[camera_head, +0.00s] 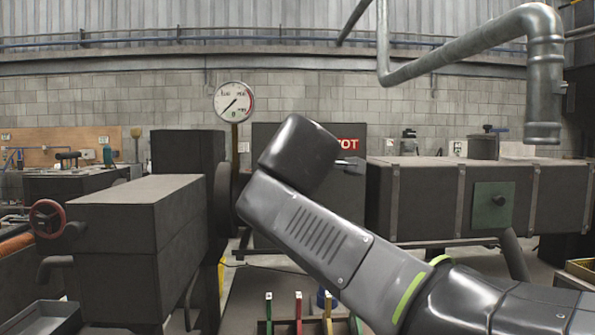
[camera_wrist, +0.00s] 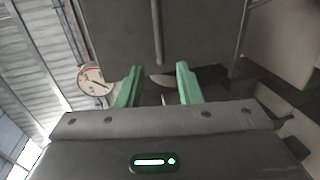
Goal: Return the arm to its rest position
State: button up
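My arm (camera_head: 330,235) reaches from the lower right of the head view up to the middle, bent at a dark rounded joint. My gripper is not clearly visible there. In the wrist view, my gripper (camera_wrist: 159,67) shows two green fingers standing apart with a gap between them. Nothing is clearly held; a dark rod and a rounded shape show behind the gap. The wrist view is tilted, with the roof at its left.
A round gauge (camera_head: 234,102) stands behind my arm and also shows in the wrist view (camera_wrist: 92,80). A dark machine box (camera_head: 140,215) with a red handwheel (camera_head: 47,219) is left. A long dark tank (camera_head: 430,200) and grey pipe (camera_head: 543,75) are right. Coloured upright pieces (camera_head: 298,312) stand below.

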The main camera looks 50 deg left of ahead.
jog(key=x, duration=1.4)
jog(key=shift+w+d, duration=0.15)
jog(key=shift+w, duration=0.05)
jog(key=shift+d, duration=0.15)
